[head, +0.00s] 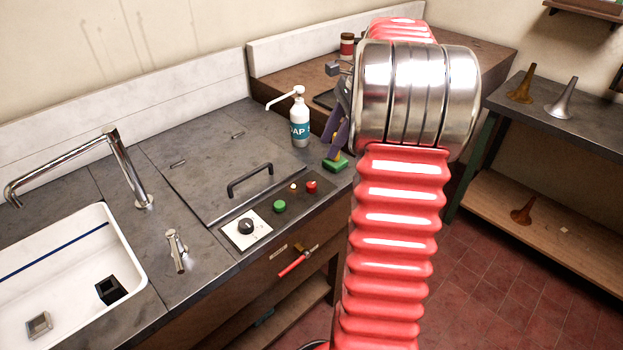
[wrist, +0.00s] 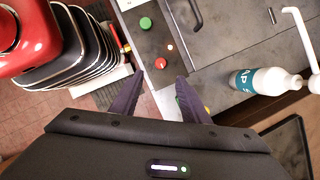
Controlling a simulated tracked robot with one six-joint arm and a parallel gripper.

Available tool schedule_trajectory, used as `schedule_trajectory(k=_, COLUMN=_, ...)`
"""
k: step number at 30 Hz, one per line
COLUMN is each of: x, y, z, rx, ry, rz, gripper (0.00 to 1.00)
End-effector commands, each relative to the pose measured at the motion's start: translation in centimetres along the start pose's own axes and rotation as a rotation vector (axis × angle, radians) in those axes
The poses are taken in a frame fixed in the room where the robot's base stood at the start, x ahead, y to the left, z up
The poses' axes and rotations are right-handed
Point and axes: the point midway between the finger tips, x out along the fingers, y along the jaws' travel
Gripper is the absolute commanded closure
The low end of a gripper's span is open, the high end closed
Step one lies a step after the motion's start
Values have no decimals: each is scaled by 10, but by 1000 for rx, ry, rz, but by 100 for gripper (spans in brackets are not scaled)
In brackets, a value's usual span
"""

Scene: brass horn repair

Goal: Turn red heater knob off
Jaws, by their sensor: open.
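A red round knob (head: 311,187) sits at the right end of a dark control strip along the counter's front edge. A small lit lamp (head: 293,187) and a green round knob (head: 279,206) are to its left. In the wrist view the red knob (wrist: 160,63) appears between and just beyond my fingertips, apart from them. My gripper (wrist: 160,76) is open and empty, with two dark purple fingers. In the head view my arm hides most of it; a finger shows right of the soap bottle.
A black dial (head: 246,227) on a white plate and a red-handled valve (head: 293,264) are nearby. A soap bottle (head: 300,122) stands behind, and a green block (head: 335,163) lies by the counter's right edge. A handled lid (head: 230,165) and a sink (head: 128,262) are left.

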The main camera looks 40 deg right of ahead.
Motion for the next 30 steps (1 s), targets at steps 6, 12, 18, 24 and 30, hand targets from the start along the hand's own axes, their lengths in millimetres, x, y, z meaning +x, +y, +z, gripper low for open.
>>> schedule_trajectory(k=6, x=0, y=-4, z=-10, rx=41, ry=-11, rz=1, gripper=58)
schedule_trajectory(k=12, x=0, y=-3, z=-10, rx=39, ry=-10, rz=1, gripper=58)
schedule_trajectory(k=18, x=7, y=-3, z=-9, rx=38, ry=-11, rz=3, gripper=58)
schedule_trajectory(k=24, x=31, y=-2, z=-9, rx=37, ry=-11, rz=4, gripper=58)
schedule_trajectory(k=30, x=61, y=-2, z=-8, rx=38, ry=-12, rz=3, gripper=58)
